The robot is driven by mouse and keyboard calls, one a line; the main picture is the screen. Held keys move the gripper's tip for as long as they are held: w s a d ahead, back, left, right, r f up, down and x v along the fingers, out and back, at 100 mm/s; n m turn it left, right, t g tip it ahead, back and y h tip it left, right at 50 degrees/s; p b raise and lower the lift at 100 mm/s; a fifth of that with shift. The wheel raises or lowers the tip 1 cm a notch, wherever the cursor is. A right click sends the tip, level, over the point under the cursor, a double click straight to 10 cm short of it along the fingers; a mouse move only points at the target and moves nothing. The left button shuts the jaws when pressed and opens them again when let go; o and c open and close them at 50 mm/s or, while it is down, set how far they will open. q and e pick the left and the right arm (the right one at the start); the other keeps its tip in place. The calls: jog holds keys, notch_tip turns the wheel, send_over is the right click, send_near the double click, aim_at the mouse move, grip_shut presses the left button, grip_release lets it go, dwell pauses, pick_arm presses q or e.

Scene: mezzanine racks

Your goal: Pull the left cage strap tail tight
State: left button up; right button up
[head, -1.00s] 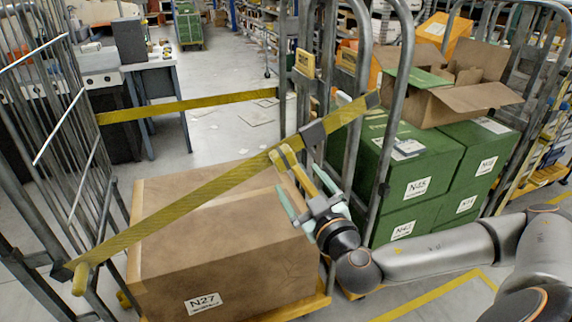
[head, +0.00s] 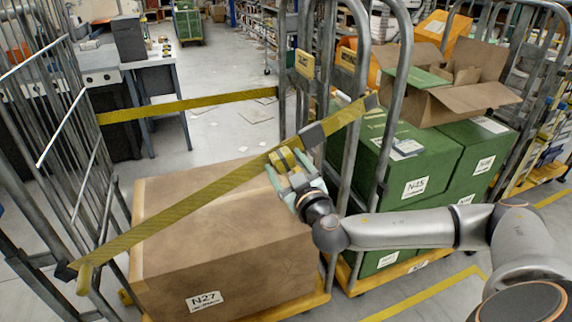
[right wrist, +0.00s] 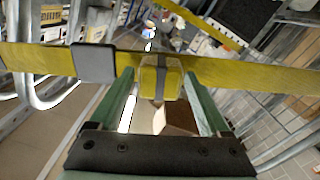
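The yellow strap (head: 190,210) runs diagonally across the front of the left cage, above a brown box (head: 225,240) marked N27. A grey buckle (head: 312,135) sits on the strap near its upper right end. Just left of the buckle is a yellow tab with a grey band (head: 281,158), which I take for the strap tail; it also shows in the right wrist view (right wrist: 160,80). My right gripper (head: 289,166) is open, its pale green fingers on either side of the tab, close to the strap. Contact cannot be told. My left gripper is not in view.
Cage uprights (head: 350,130) stand just right of the gripper. A second cage with green boxes (head: 415,160) and an open carton (head: 455,95) is beyond them. Another yellow strap (head: 190,104) crosses the back of the left cage. The floor behind is mostly clear.

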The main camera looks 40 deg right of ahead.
grip_shut()
dwell(0.4)
